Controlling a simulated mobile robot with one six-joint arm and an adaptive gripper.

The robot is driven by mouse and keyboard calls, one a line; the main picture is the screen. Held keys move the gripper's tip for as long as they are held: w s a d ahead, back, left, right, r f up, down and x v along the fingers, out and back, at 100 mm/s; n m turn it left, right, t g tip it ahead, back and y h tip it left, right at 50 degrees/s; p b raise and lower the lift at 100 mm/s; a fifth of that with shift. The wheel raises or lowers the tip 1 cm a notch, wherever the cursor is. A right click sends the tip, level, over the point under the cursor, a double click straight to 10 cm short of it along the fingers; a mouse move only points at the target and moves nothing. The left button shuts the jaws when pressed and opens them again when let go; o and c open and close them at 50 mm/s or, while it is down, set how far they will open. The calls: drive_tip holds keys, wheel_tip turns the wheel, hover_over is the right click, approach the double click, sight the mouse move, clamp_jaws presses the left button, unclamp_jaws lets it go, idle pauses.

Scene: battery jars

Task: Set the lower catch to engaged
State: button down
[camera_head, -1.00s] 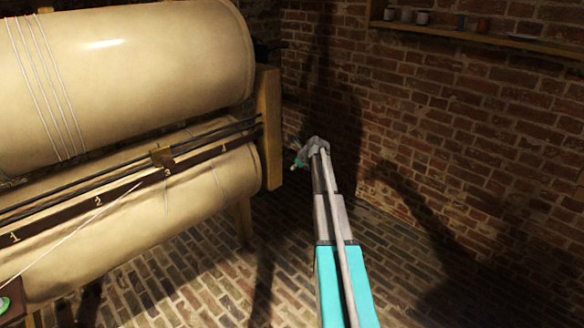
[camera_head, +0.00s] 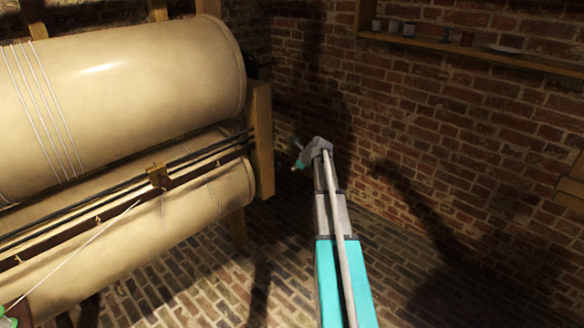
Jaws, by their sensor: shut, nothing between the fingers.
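I cannot make out the lower catch for certain in this view. A wooden-framed machine carries a large cream upper drum (camera_head: 120,95) and a lower drum (camera_head: 110,262), with a dark numbered rail (camera_head: 75,239) between them. A small brass block (camera_head: 158,176) sits on the rail. A dark fitting (camera_head: 262,69) shows at the upper drum's right end, too dim to read. My gripper (camera_head: 297,164) is at the far end of my turquoise and grey arm, right of the frame and apart from it. It looks small, shut and empty.
An upright wooden post (camera_head: 260,135) ends the frame on the right. A brick wall (camera_head: 450,130) closes the back and right, with a wooden shelf (camera_head: 480,53) holding small jars. A pale line runs from a green item (camera_head: 8,320) up towards the rail. Brick floor is open around my arm.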

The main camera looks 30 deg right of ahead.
drive_tip(key=shift+s+r+p, duration=0.3)
drive_tip(key=shift+s+r, duration=0.05)
drive_tip(key=shift+r, duration=0.1)
idle(0.5)
drive_tip(key=s+a+f+n+g, duration=0.2)
drive_tip(key=s+a+n, duration=0.3)
drive_tip(key=a+n, duration=0.5)
drive_tip(key=s+a+f+n+g, duration=0.15)
drive_tip(key=s+a+n, duration=0.4)
drive_tip(key=a, duration=0.95)
drive_tip(key=s+a+f+n+g+h, duration=0.1)
drive_tip(key=s+a+n+g, duration=0.4)
drive_tip(key=s+a+n, duration=1.15)
wheel_tip(320, 180, up, 25)
drive_tip(key=s+d+p, duration=0.1)
drive_tip(key=p, duration=2.4)
drive_tip(key=shift+d, duration=0.2)
